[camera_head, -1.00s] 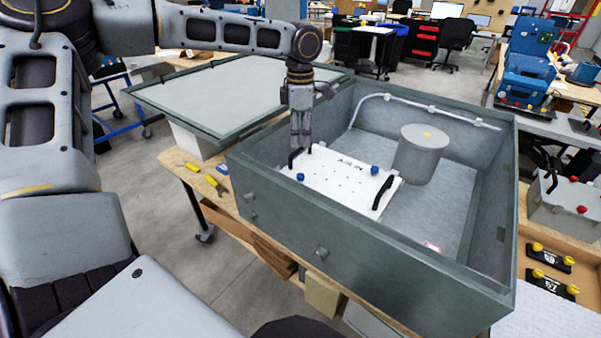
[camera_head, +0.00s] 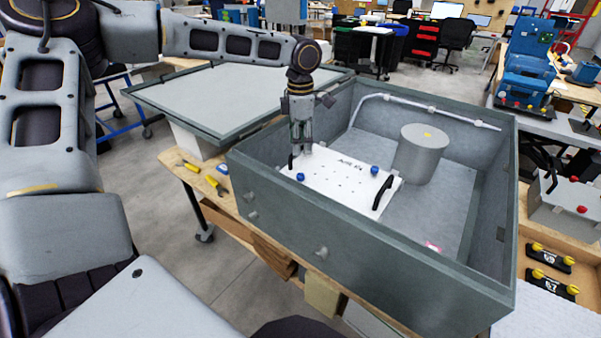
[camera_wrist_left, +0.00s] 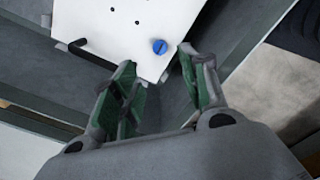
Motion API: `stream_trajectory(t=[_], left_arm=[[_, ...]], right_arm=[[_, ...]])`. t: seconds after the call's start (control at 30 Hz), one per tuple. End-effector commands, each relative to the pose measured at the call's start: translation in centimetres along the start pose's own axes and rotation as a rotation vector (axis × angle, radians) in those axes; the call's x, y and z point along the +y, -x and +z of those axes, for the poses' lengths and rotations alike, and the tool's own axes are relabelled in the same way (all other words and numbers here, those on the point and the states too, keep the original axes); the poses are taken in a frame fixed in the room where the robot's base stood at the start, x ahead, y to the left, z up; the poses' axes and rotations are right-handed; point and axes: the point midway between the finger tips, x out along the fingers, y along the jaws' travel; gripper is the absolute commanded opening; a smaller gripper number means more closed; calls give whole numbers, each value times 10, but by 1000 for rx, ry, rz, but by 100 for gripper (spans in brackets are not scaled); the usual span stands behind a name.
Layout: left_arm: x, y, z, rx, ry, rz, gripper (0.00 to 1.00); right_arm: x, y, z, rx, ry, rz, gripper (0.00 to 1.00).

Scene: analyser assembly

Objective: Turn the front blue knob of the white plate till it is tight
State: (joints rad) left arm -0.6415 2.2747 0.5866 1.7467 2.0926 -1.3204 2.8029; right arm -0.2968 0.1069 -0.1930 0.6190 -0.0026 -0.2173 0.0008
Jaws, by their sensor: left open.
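The white plate (camera_head: 345,185) lies inside the grey open case, with black handles at two ends. The front blue knob (camera_head: 300,177) stands at its near left corner. In the left wrist view the knob (camera_wrist_left: 159,46) shows a slot on its top and lies just past the fingertips, roughly between them. My left gripper (camera_head: 301,150) is open and empty, pointing down above the plate's left end. Its green-padded fingers (camera_wrist_left: 157,58) are spread in the left wrist view. I cannot tell its height over the knob. My right gripper is not in view.
A second blue knob (camera_head: 374,170) is at the plate's far side. A black handle (camera_head: 382,193) rises on the right end. A grey cylinder (camera_head: 421,155) stands behind the plate. The case wall (camera_head: 300,220) rises in front.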

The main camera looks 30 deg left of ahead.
Motion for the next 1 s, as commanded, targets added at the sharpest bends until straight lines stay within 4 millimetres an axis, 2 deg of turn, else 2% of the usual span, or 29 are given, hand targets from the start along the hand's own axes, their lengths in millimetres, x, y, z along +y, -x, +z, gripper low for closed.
stream_trajectory(t=[0.3, 0.57, 0.8, 1.0], left_arm=[[0, -42, 0, 2, -1, -1, 44], [0, -74, 0, 1, -1, -2, 44], [0, -99, 0, 1, -2, -1, 44], [0, -111, 0, 0, -1, 0, 44]], right_arm=[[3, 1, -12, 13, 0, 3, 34], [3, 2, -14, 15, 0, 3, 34], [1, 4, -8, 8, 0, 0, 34], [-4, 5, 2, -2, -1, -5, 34]])
